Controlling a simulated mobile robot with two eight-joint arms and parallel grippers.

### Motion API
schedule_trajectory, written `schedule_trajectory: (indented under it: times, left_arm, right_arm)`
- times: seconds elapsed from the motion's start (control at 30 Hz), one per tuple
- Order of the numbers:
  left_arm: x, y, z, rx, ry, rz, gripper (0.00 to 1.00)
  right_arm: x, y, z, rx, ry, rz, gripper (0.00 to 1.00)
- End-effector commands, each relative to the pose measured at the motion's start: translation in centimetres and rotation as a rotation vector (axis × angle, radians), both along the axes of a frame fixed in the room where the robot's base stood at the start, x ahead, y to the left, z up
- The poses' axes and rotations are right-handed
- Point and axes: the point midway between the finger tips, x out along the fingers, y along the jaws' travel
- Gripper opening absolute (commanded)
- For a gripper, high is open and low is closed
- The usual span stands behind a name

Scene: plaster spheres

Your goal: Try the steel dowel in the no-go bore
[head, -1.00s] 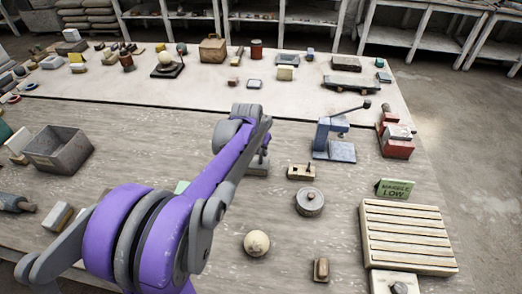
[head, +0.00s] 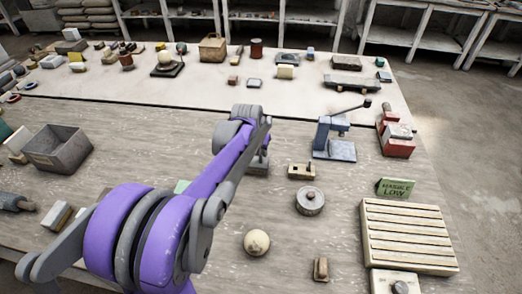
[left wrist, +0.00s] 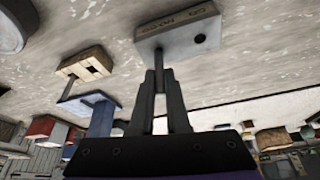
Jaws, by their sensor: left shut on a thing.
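The grey gauge block (head: 257,168), partly hidden by my left arm, sits on the table in the head view. In the left wrist view the block (left wrist: 178,32) shows lettering that seems to read GO and NO-GO, and one dark open bore. The steel dowel (left wrist: 159,57) is a short grey pin between the fingertips of my left gripper (left wrist: 160,76), which is shut on it. The dowel's far end meets the block's face beside the open bore. I cannot tell whether it is inside a bore or only against the face. My right gripper is not in view.
A blue lever press (head: 335,140), a wooden block with holes (head: 301,172), a round grey weight (head: 310,201) and a plaster sphere (head: 257,243) stand nearby on the right. A slatted wooden tray (head: 408,236) lies at the right edge. A grey bin (head: 58,148) stands left.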

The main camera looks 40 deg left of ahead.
Motion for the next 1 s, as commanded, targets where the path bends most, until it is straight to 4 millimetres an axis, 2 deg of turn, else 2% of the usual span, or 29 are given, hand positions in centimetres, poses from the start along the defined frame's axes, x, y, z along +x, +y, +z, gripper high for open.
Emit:
schedule_trajectory:
  times: [0.43, 1.0]
  left_arm:
    - [0.02, -0.01, 0.82, 0.000, 0.000, 0.000, 0.00]
    - [0.00, -0.01, 0.25, 0.000, 0.000, 0.000, 0.00]
  right_arm:
    - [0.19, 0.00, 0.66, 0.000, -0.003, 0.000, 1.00]
    - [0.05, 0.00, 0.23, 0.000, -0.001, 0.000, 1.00]
